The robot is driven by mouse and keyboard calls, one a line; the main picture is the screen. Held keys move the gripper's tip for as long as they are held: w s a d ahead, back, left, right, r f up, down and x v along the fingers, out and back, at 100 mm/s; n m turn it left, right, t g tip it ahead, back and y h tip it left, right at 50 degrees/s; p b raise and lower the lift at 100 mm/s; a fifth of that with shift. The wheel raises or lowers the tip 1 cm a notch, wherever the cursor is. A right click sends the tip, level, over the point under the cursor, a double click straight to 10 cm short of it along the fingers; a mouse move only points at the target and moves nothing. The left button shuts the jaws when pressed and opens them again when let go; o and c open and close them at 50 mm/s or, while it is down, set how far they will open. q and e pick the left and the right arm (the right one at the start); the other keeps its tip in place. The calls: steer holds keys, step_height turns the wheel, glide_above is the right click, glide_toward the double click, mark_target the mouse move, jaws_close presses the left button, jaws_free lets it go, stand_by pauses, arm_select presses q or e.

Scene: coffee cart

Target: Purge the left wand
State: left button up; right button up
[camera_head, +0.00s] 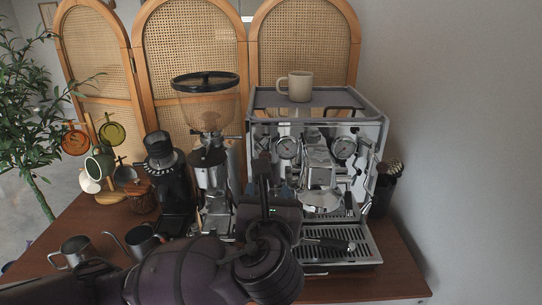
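The chrome espresso machine (318,126) stands at the right of the counter. Two round gauges are on its front, and a drip tray (351,248) is at its base. My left arm comes in from the lower left. My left gripper (264,180) is raised in front of the machine's left front side, fingers pointing up and away. It covers that part of the machine, so I cannot make out the left wand or its knob. Whether the fingers are open, or touch anything, is not clear. My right gripper is not in view.
A grinder (212,165) stands close left of the machine, with a smaller black grinder (169,180) beside it. Metal pitchers (77,252) sit at the front left. A beige mug (300,86) is on top of the machine. A dark handle (332,243) lies over the drip tray.

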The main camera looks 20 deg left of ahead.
arm_select(q)
steer(key=shift+m+t+y, duration=0.3)
steer(key=shift+m+y, duration=0.3)
steer(key=w+a+r, duration=0.1)
steer(key=w, duration=0.1)
steer(key=w+a+p, duration=0.1)
steer(key=w, duration=0.2)
steer(key=w+r, duration=0.1)
steer(key=w, duration=0.2)
steer(key=shift+w+a+r, duration=0.15)
steer(key=shift+a+r, duration=0.15)
steer(key=shift+a, duration=0.1)
steer(key=shift+w+a+p, duration=0.2)
steer(key=shift+w+p, duration=0.1)
steer(key=shift+w, duration=0.35)
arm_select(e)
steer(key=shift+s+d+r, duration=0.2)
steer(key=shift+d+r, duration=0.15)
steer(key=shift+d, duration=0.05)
